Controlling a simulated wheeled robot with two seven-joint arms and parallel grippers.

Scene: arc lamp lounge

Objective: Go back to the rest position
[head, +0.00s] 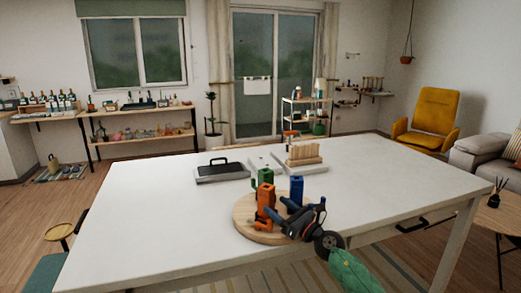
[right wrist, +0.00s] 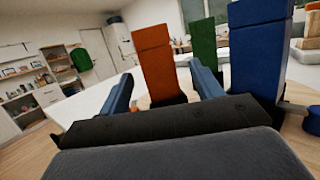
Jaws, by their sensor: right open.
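My right gripper (head: 277,206) is at the round wooden board (head: 243,228) on the white table, its blue fingers pointing towards an upright orange block (head: 265,197). In the right wrist view my right gripper (right wrist: 160,72) is open, and the orange block (right wrist: 154,60) shows between and beyond its fingers. I cannot tell whether they touch it. A green block (head: 265,175) stands behind the orange one and also shows in the wrist view (right wrist: 203,45). A blue block (head: 296,188) stands to the right, close beside the gripper (right wrist: 258,55). My left gripper is not in view.
The white table (head: 150,225) is bare at left and right. Behind the board are a dark tray with a handle (head: 220,172) and a wooden rack (head: 303,155). A yellow armchair (head: 430,115) and a small round table (head: 500,215) stand at the right.

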